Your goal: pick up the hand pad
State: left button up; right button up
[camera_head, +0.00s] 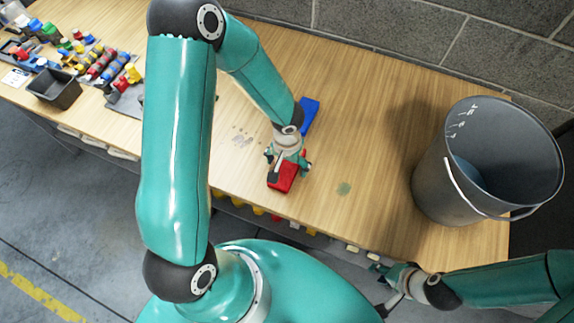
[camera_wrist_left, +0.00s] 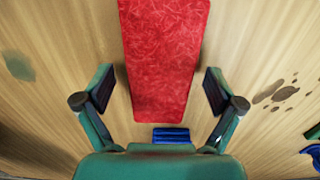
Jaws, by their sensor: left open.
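A red pad (camera_head: 284,179) lies flat near the table's front edge; it fills the upper middle of the left wrist view (camera_wrist_left: 165,50). A blue pad (camera_head: 309,114) lies behind it, partly hidden by my left arm; a blue strip (camera_wrist_left: 171,135) shows beyond the red pad's lower end in the wrist view. Which one is the hand pad I cannot tell by sight. My left gripper (camera_head: 288,163) is open over the red pad, its fingers to either side of it. It grips nothing. My right gripper (camera_head: 384,285) hangs in front of the table edge, fingers apart and empty.
A large grey bucket (camera_head: 435,170) with a wire handle stands on the right of the wooden table (camera_head: 370,110). A small dark bin (camera_head: 54,90) and several coloured bottles and tools stand at the left. A block wall (camera_head: 400,30) runs behind.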

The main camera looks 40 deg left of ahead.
aim_at(287, 165)
pick_arm(q)
jog(key=c, duration=1.1)
jog(key=shift+r, duration=0.1)
notch_tip(287, 165, up, 20)
jog(key=shift+p, duration=0.5)
